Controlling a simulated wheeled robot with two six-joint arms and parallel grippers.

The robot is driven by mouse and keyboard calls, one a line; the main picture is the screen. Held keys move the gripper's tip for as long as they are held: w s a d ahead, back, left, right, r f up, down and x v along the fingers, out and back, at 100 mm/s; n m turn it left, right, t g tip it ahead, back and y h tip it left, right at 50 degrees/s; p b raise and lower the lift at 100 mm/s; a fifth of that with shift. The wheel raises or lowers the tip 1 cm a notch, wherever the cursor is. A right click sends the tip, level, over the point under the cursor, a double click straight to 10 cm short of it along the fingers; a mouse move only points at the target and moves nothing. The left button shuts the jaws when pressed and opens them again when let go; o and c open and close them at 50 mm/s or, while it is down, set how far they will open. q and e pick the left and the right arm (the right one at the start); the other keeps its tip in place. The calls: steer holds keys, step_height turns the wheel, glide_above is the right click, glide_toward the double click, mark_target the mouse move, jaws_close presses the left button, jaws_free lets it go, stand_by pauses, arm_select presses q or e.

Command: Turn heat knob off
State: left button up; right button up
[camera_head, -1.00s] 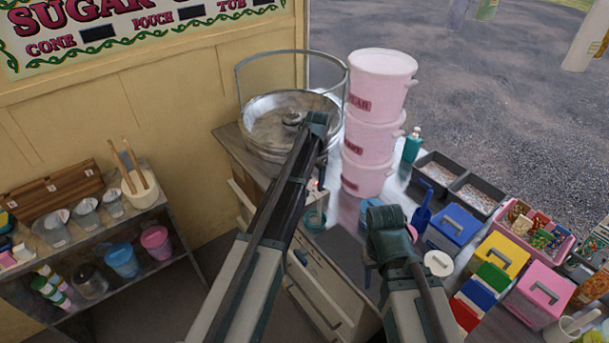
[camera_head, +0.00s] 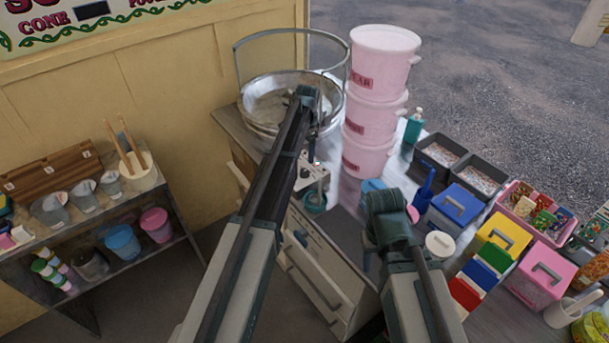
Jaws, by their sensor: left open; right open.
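The sugar machine is a round metal bowl (camera_head: 262,92) with a tall wire hoop, standing on a wooden cabinet. A small pale control panel (camera_head: 313,172) with a red spot and dark bits shows on the cabinet's right, just right of my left arm. The heat knob is too small to single out there. My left gripper (camera_head: 306,98) is at the far end of my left arm, over the bowl's front right edge in the picture; its fingers are hardly visible. My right gripper (camera_head: 388,212) is right of and nearer than the panel, its fingers mostly hidden. Neither visibly holds anything.
Stacked pink tubs (camera_head: 370,125) stand right of the bowl. Coloured boxes (camera_head: 456,208) and dark trays (camera_head: 437,155) crowd the right counter. A low shelf (camera_head: 110,225) stands left, with open floor between it and the cabinet.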

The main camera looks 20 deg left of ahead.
mark_target(304, 171)
arm_select(q)
step_height(304, 171, down, 9)
steer(key=b, duration=0.8)
steer(key=shift+w+a+f, duration=0.15)
steer(key=shift+f, duration=0.05)
steer(key=shift+r, duration=0.1)
steer(key=shift+c, duration=0.2)
jaws_close()
